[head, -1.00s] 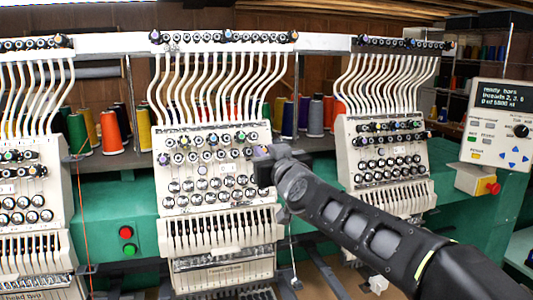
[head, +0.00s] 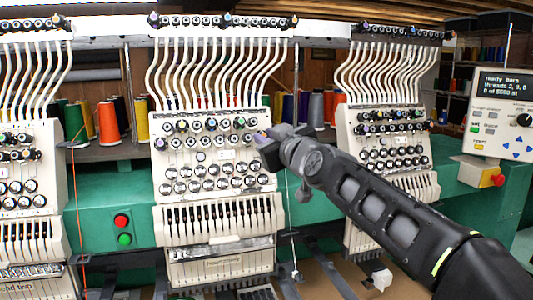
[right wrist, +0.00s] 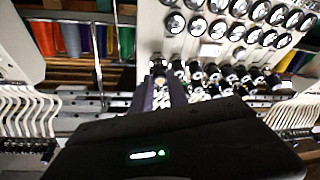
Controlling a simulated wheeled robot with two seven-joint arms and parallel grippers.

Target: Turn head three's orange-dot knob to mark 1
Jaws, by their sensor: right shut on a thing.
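The middle embroidery head (head: 165,222), which I take to be head three since the left one reads "head two", has rows of black-and-white knobs on its cream panel. My right gripper (head: 264,140) reaches in from the right and is shut on a knob at the right end of the upper rows. Its fingers hide that knob, so its dot colour and mark cannot be read. In the right wrist view the narrow fingers (right wrist: 158,80) point at the knob rows. My left gripper is not in view.
Head two (head: 62,265) stands at the left and another head (head: 345,125) at the right, behind my right arm. White thread tubes run above. A control panel (head: 490,108) with a screen is at the far right. Red and green buttons (head: 123,230) sit on the green beam.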

